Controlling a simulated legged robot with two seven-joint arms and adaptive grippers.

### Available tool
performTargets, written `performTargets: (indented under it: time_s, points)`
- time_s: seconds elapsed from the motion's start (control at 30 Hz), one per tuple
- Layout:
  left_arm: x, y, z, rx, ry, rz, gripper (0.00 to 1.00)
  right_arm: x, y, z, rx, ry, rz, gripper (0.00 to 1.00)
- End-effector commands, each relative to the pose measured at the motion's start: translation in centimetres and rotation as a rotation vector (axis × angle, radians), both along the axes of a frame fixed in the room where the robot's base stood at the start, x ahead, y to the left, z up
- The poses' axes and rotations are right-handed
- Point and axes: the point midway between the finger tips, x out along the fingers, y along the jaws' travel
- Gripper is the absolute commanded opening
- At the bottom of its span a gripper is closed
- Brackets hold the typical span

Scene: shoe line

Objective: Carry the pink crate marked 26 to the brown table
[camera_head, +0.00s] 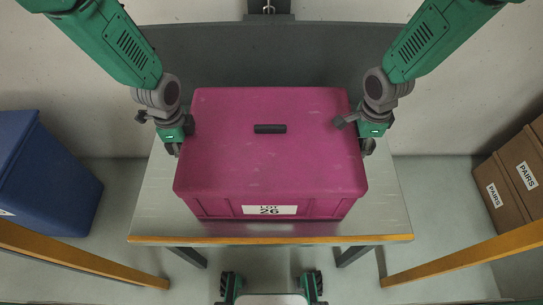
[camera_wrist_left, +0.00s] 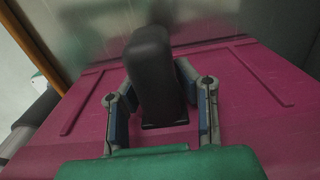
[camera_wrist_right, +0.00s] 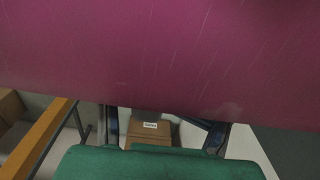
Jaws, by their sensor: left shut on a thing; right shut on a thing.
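The closed pink crate (camera_head: 270,165), with a label reading 26 (camera_head: 270,210) on its near side and a dark bar on its lid, is over a grey-topped table (camera_head: 385,215) with a brown front edge. I cannot tell whether it rests there or hangs just above. My left gripper (camera_head: 183,137) is at its left side; in the left wrist view its fingers are around a black handle (camera_wrist_left: 155,75). My right gripper (camera_head: 366,137) is at its right side. In the right wrist view the pink wall (camera_wrist_right: 150,55) hides its fingertips and whatever they hold.
A blue bin (camera_head: 45,180) stands on the floor at left. Brown boxes marked PAIRS (camera_head: 510,185) are at right. Brown-edged surfaces cut across the lower left (camera_head: 85,257) and lower right (camera_head: 470,255). A grey panel and wall are behind the crate.

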Motion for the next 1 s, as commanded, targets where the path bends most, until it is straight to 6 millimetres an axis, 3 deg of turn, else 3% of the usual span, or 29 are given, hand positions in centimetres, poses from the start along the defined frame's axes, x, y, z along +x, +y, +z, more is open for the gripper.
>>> performTargets:
  time_s: [0.27,0.7,1.0]
  points:
    - [0.1,0.4,0.0,0.000,-0.005,-0.004,0.00,-0.4,0.9,0.2,0.007,0.008,0.009,0.00]
    - [-0.2,0.0,4.2,0.001,-0.007,0.000,0.00,-0.4,0.6,4.4,0.010,-0.004,0.009,0.00]
    - [-0.2,-0.1,5.1,0.000,-0.006,0.000,0.00,-0.3,0.5,5.2,0.011,-0.005,0.008,0.00]
